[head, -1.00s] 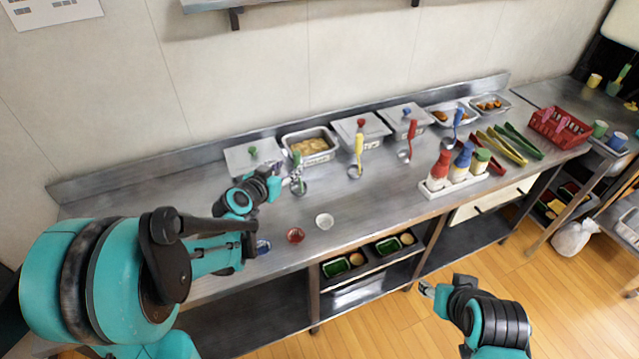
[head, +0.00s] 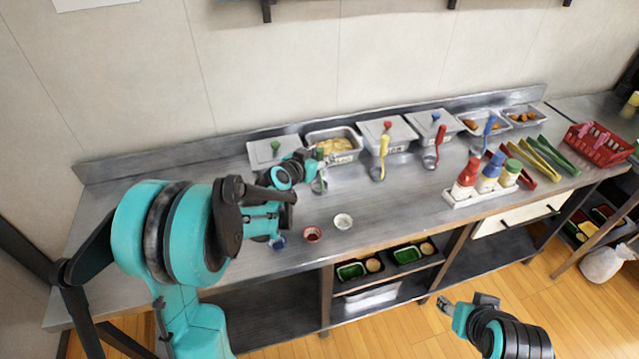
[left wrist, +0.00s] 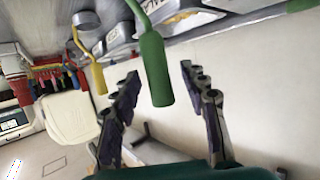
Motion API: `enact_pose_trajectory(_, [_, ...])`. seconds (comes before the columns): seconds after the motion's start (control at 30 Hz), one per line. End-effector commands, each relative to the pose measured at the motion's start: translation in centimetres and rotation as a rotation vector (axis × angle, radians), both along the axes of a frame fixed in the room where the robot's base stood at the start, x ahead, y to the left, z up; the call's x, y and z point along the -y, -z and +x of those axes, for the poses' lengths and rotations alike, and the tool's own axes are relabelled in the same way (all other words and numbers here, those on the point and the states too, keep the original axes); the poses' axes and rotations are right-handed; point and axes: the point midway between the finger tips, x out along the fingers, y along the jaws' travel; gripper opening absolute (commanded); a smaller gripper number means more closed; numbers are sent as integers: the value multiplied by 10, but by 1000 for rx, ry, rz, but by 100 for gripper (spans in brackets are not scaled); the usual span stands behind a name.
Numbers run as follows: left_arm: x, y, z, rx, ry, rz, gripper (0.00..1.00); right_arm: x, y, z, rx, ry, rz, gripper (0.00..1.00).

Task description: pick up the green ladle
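The green ladle (head: 320,153) stands at the counter's left part, in front of a food pan. Its green handle (left wrist: 155,68) shows large in the left wrist view, between the two fingers and apart from both. My left gripper (head: 313,172) is at the ladle, partly hiding it in the head view. In the left wrist view my left gripper (left wrist: 160,90) is open, with a finger on each side of the handle's end. My right gripper (head: 460,304) hangs low in front of the counter, away from the ladle; its finger opening is unclear.
A yellow ladle (head: 383,148), a red ladle (head: 440,137) and a blue ladle (head: 490,124) stand farther right. Lidded pans (head: 276,150) line the back. A bottle rack (head: 482,193) is at the front right. A red bowl (head: 312,235) and a white bowl (head: 343,221) sit near the front edge.

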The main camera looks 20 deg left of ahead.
Motion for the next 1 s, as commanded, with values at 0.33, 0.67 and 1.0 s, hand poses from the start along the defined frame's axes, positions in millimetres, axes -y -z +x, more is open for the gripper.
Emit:
enact_pose_trajectory(0.33, [0,0,0,0,0,0,0,0,0,0,0,0,0,48])
enact_pose_trajectory(0.67, [0,-10,0,0,0,0,0,0,-6,0,0,0,0,48])
enact_pose_trajectory(1.0, [24,-62,-19,0,4,1,0,0,-37,0,0,0,0,48])
